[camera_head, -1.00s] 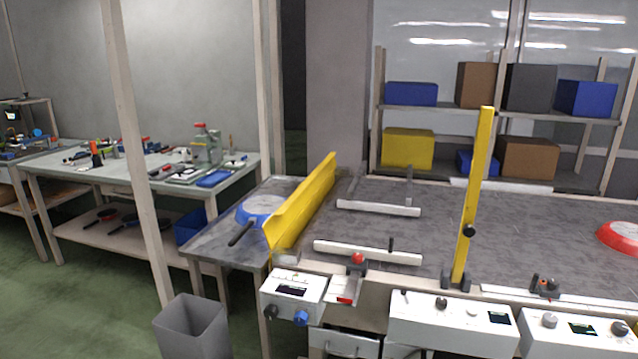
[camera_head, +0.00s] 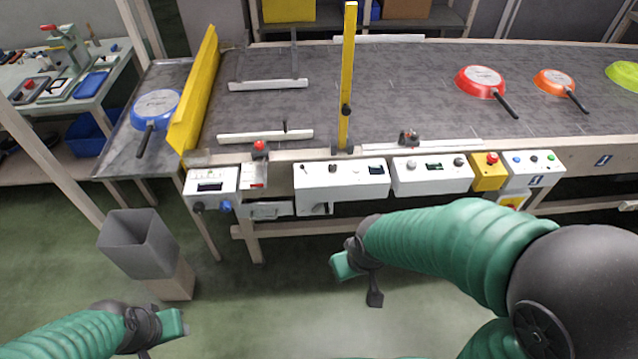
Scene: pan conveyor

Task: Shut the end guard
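A long yellow panel (camera_head: 196,95), which looks like the end guard, stands across the left end of the conveyor (camera_head: 400,80). A tall yellow bar (camera_head: 347,80) with a black knob stands upright on the near side of the conveyor. I cannot tell for certain which of the two is the end guard. My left gripper (camera_head: 165,330) is low at the bottom left, in front of the grey bin. My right gripper (camera_head: 358,283) is below the control boxes, in front of the conveyor. Neither touches anything. Whether their fingers are open or shut is unclear.
A blue pan (camera_head: 156,108) lies on the table left of the yellow panel. Red (camera_head: 482,80), orange (camera_head: 555,82) and green (camera_head: 624,75) pans lie on the belt's right. A grey bin (camera_head: 138,243) stands at left. White control boxes (camera_head: 341,180) line the conveyor's front.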

